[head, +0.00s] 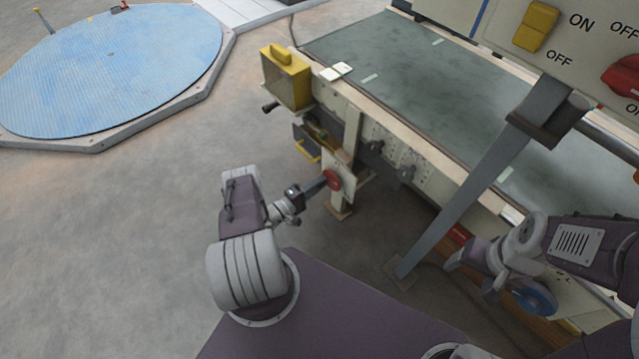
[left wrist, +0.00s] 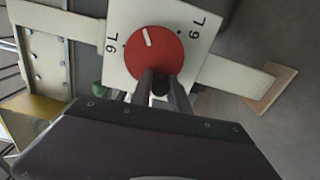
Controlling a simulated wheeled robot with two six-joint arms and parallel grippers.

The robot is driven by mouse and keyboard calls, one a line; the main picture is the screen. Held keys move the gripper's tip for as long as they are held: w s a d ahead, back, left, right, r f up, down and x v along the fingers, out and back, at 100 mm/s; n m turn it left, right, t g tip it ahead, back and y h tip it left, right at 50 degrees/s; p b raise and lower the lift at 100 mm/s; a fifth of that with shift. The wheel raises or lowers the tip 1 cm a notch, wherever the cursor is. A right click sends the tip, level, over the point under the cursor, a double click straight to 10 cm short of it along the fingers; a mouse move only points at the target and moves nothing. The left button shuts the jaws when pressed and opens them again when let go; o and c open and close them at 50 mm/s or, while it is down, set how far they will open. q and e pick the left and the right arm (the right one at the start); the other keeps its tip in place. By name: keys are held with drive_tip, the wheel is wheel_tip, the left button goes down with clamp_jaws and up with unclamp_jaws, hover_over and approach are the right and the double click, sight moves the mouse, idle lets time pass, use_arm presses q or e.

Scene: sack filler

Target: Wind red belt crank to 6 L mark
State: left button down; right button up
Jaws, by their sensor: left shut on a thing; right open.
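The red crank disc (head: 333,179) sits on a pale plate at the end of the conveyor frame. In the left wrist view the red disc (left wrist: 152,52) fills the middle of its pale plate (left wrist: 120,15). A white line on the disc points up and slightly left, between two black dots. Each dot has a sideways "L" label beside it; I cannot tell surely which reads 6 and which 9. My left gripper (head: 320,186) is shut on the crank's dark knob (left wrist: 161,84) at the disc's lower edge. My right gripper (head: 472,276) is open and empty.
A conveyor with a grey-green belt (head: 400,62) runs to the right. A grey post (head: 465,205) rises before my right arm to a panel with ON/OFF switches. A blue round platform (head: 110,70) lies at upper left.

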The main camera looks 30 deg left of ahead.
use_arm(q)
drive_tip(key=shift+w+a+r+m, duration=0.1)
drive_tip(key=shift+w+r+m, duration=0.15)
drive_tip(key=shift+m, duration=0.15)
drive_tip(key=shift+a+r+m+p, duration=0.1)
drive_tip(key=shift+r+m+p, duration=0.45)
drive_tip(key=shift+m, duration=0.75)
drive_tip(key=shift+w+f, duration=0.1)
drive_tip(key=shift+f, duration=0.05)
drive_tip(key=c, duration=1)
unclamp_jaws()
drive_tip(key=shift+a, duration=0.1)
drive_tip(key=p+v, duration=0.1)
drive_tip(key=v, duration=0.7)
drive_tip(key=shift+s+f+p, duration=0.25)
drive_tip(key=shift+s+p, duration=0.05)
drive_tip(key=shift+s, duration=0.15)
